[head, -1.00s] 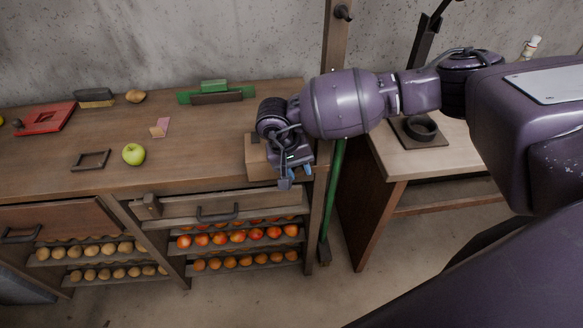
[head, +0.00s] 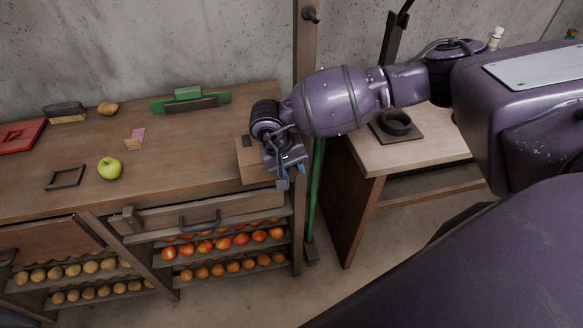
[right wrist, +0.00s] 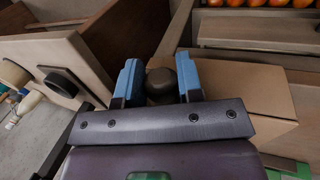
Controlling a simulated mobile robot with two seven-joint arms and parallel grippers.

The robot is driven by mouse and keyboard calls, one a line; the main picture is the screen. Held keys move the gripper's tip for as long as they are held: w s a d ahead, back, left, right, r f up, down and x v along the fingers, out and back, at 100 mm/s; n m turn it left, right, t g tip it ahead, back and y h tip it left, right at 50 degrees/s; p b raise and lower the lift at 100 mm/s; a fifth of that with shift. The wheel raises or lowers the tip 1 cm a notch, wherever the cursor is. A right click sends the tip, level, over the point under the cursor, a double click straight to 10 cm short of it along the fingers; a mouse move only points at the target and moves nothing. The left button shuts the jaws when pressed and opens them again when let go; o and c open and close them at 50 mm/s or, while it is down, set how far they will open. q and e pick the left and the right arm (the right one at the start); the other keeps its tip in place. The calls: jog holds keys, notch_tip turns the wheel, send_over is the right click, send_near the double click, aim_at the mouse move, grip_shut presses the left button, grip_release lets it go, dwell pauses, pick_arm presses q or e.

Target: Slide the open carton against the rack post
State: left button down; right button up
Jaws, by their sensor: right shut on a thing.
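The carton (head: 249,163) is a brown box near the right end of the wooden counter. It fills the right side of the right wrist view (right wrist: 245,92). Its opening is not clear to me. The rack post (head: 306,55) is the upright wooden post just right of the counter; my arm hides part of it and any contact with the carton. My right gripper (head: 290,176) is at the carton's right side. Its blue fingers (right wrist: 160,82) are shut on a dark rounded thing (right wrist: 161,86), which I cannot identify. My left gripper is not in view.
A green pole (head: 314,195) stands between the counter and a side table (head: 408,151). Shelves below hold oranges (head: 222,243).

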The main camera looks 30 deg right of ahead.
dwell(0.4)
jog(key=o, duration=1.1)
jog(key=shift+c, duration=0.2)
jog(key=v, duration=0.7)
jog(key=shift+r+b, duration=0.2)
jog(key=shift+b, duration=0.1)
jog(key=shift+a, duration=0.15)
